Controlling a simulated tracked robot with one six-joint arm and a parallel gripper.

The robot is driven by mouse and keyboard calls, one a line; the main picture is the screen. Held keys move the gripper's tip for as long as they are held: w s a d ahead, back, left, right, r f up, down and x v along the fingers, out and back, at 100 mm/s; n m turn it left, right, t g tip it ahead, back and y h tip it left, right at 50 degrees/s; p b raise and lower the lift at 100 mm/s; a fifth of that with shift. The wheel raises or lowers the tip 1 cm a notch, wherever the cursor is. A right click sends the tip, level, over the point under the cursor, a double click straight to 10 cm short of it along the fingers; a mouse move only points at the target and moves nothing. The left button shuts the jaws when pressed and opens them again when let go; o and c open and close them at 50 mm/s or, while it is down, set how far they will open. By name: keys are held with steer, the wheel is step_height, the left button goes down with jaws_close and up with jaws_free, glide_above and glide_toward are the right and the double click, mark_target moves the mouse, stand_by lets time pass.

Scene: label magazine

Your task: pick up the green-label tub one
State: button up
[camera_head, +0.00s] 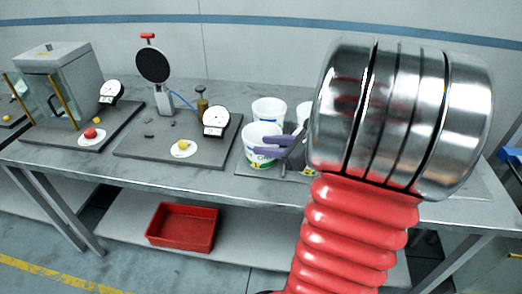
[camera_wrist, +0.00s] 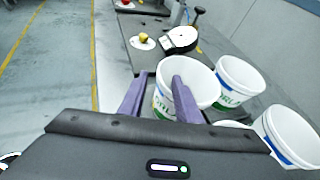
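A white tub with a green label (camera_head: 255,132) stands at the front of the tub group in the head view. In the wrist view the same tub (camera_wrist: 200,75) is open at the top, and part of its green label shows between my fingers. My gripper (camera_head: 248,146) has two purple fingers reaching it from the right. In the wrist view my gripper (camera_wrist: 160,77) is open: the left finger is outside the tub and the right finger overlaps its mouth, with the near wall showing between them. I cannot tell whether either finger touches.
Another white tub (camera_head: 269,106) stands behind, and one stands to the right (camera_head: 303,112). In the wrist view a blue-labelled tub (camera_wrist: 292,131) is close at right. A dial gauge (camera_head: 215,121) and plate are left. A red bin (camera_head: 182,226) is on the lower shelf.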

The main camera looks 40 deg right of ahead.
mark_target(247, 144)
steer(key=shift+w+f, duration=0.1)
steer(key=shift+w, duration=0.05)
steer(key=shift+x, duration=2.75)
steer(key=shift+c, duration=0.4)
jaws_close()
